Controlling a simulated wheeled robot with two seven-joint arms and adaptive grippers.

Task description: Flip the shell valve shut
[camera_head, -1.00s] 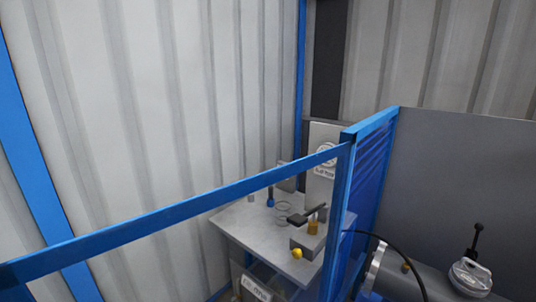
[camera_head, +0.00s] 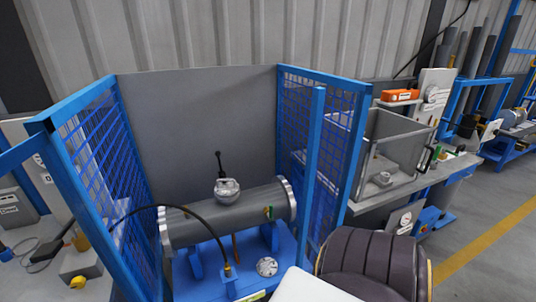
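The flanged shell (camera_head: 205,219) is a grey horizontal cylinder with a bright flange at each end, lying on a blue stand (camera_head: 195,283) inside a caged bay. A round silver valve fitting (camera_head: 228,188) sits on top of it, with a black lever handle (camera_head: 219,163) standing nearly upright. A black hose (camera_head: 190,212) arches over the left part of the shell to a brass fitting on the stand. Neither of my grippers shows in the view.
Blue mesh panels (camera_head: 92,160) (camera_head: 310,135) flank the bay, with a grey panel (camera_head: 200,125) behind. A dark ribbed rounded object (camera_head: 372,262) stands at the front right. Workbenches lie on both sides; open floor (camera_head: 495,235) with a yellow line is at right.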

